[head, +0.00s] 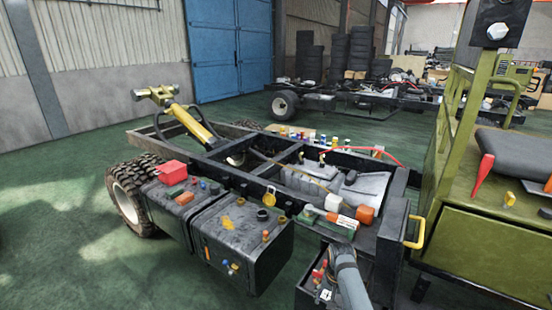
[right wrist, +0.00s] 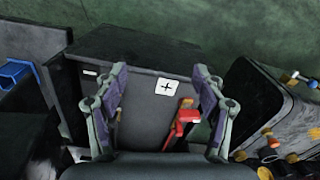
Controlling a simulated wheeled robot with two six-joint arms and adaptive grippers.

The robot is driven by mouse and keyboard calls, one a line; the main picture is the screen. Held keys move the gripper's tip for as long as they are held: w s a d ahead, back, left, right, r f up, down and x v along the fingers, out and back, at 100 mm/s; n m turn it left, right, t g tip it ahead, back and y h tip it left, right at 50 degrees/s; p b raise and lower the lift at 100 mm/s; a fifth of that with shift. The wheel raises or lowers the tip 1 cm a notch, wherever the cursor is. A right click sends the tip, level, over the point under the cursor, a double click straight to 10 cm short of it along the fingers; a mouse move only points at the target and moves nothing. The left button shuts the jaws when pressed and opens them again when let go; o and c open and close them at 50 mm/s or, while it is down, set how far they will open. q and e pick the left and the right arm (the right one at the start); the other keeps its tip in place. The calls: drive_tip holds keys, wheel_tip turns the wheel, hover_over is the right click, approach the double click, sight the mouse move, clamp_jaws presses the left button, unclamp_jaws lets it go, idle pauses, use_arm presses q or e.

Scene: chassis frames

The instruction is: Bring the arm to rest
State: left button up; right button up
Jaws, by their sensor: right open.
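My right gripper (right wrist: 161,75) is open in the right wrist view, its two fingers apart with nothing between the tips. It is over a dark box (right wrist: 140,55) with a white plus label (right wrist: 167,87). My left gripper is not in view.
A truck chassis frame (head: 262,181) with black tanks (head: 240,240) stands ahead, small loose parts on top. A yellow handle (head: 415,232) and a green cab body (head: 490,255) are at the right. Open green floor (head: 60,230) lies at the left.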

drive_tip(key=s+d+f+n, duration=0.1)
drive_tip(key=s+d+f, duration=0.2)
drive_tip(key=s+f, duration=0.85)
drive_tip(key=s+d+f+n, duration=0.1)
drive_tip(key=s+d+f, duration=0.1)
drive_tip(key=s+f, duration=0.95)
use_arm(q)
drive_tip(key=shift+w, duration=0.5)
use_arm(e)
drive_tip(key=s+d+f+n, duration=0.1)
drive_tip(key=s+f, duration=0.3)
drive_tip(key=s, duration=0.3)
drive_tip(key=s+d+f+n, duration=0.1)
drive_tip(key=s+f, duration=0.3)
drive_tip(key=s, duration=0.4)
drive_tip(key=s+d+f+t, duration=0.1)
drive_tip(key=s+d+f, duration=0.2)
drive_tip(key=s, duration=0.5)
drive_tip(key=shift+s+d+f+n+h, duration=0.25)
drive_tip(key=shift+f+n+h, duration=0.15)
drive_tip(key=shift+f, duration=0.15)
